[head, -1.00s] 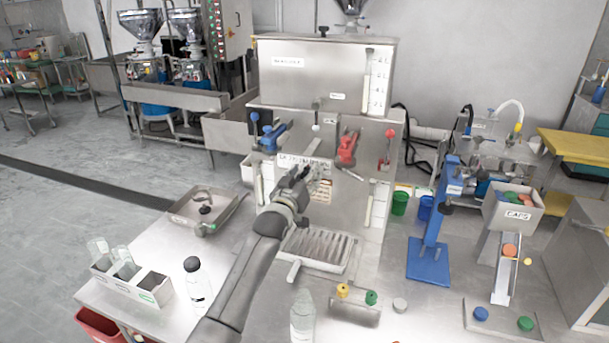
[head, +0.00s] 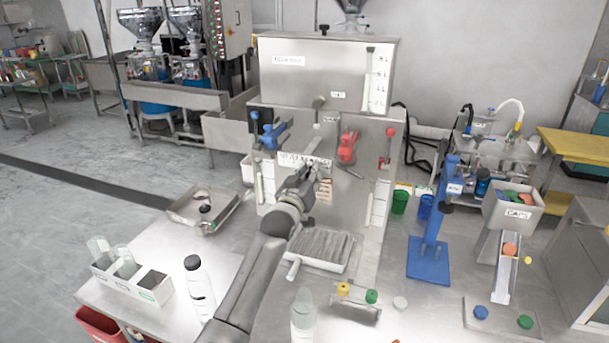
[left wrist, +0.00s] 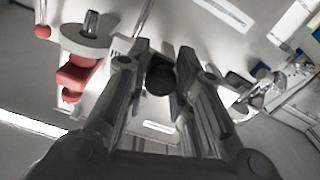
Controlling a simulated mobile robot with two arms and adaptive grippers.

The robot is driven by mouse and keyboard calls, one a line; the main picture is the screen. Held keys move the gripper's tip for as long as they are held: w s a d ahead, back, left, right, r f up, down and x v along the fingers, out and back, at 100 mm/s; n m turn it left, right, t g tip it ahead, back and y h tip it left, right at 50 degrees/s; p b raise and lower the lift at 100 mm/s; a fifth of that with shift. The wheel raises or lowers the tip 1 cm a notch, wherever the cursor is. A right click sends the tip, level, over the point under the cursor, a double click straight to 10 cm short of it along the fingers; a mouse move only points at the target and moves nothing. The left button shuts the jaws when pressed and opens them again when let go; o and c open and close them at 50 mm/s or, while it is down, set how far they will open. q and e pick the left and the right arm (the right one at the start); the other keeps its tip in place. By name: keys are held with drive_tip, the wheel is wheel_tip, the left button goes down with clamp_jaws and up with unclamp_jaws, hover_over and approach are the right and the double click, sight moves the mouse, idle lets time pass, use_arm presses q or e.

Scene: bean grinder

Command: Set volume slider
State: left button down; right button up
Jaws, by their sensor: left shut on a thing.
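The dispensing machine (head: 325,75) stands at the back middle of the table, with a lettered strip (head: 303,160) across its front. My left gripper (head: 312,172) is at this front, just under the strip, and hides part of the panel. In the left wrist view, my left gripper (left wrist: 160,72) has its two fingers on either side of a dark round knob (left wrist: 160,80) and is shut on it. The knob seems to be the slider's handle; its track is hidden. A small marked scale (head: 325,190) shows right beside the gripper. My right gripper is out of view.
A red valve (head: 347,147) and a blue valve (head: 270,135) flank the gripper on the machine. A drip tray (head: 318,250) lies below it. A blue press (head: 430,230) stands to the right. A bottle (head: 198,290) stands on the left beside my arm.

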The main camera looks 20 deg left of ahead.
sight(326, 171)
use_arm(q)
drive_tip(key=d, duration=0.3)
drive_tip(key=shift+s+d, duration=0.1)
drive_tip(key=shift+d, duration=0.2)
drive_tip(key=shift+a, duration=0.1)
drive_tip(key=c, duration=1.5)
unclamp_jaws()
drive_tip(key=shift+o, duration=1.2)
drive_tip(key=shift+d, duration=0.2)
drive_tip(key=shift+a, duration=0.1)
drive_tip(key=shift+s, duration=0.15)
